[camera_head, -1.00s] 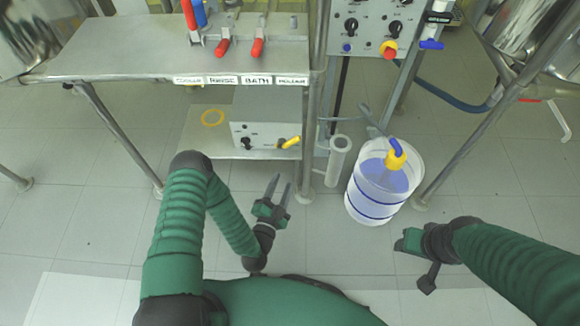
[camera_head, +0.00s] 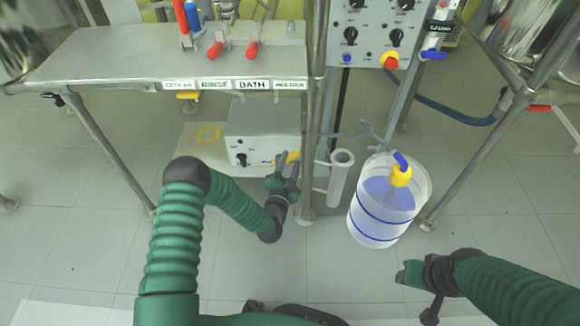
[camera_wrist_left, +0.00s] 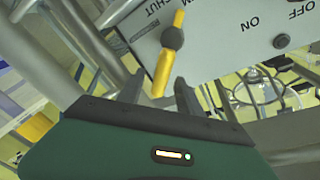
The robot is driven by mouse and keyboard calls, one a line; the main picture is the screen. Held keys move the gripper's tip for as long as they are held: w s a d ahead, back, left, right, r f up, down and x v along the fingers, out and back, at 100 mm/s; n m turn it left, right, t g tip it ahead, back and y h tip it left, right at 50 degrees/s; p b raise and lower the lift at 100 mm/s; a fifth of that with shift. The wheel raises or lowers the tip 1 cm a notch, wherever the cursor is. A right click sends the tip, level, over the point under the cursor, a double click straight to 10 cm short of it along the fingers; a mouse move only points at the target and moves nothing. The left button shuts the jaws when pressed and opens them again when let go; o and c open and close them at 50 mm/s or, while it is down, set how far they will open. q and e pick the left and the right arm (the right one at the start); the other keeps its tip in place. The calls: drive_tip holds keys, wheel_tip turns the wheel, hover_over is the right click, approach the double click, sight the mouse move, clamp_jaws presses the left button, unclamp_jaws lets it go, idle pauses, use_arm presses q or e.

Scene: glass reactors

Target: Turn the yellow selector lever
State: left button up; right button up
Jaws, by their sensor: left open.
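In the left wrist view the lever (camera_wrist_left: 162,74) is a yellow bar through a black hub, slightly tilted, on a panel (camera_wrist_left: 225,30) whose lettering appears upside down. My left gripper (camera_head: 287,165) is at the lever in the head view and partly covers it. In the wrist view its open fingers (camera_wrist_left: 158,88) lie on either side of the lever's near end; contact cannot be told. My right gripper (camera_head: 412,274) is low at the right, away from the box.
A table leg (camera_head: 308,190) stands just right of the left gripper. A clear tube (camera_head: 341,177) and a bucket of bluish liquid (camera_head: 366,222) stand further right. Floor in front is free.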

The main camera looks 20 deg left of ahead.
use_arm(q)
drive_tip(key=shift+w, duration=0.1)
clamp_jaws()
drive_tip(key=shift+f, duration=0.1)
idle(1.3)
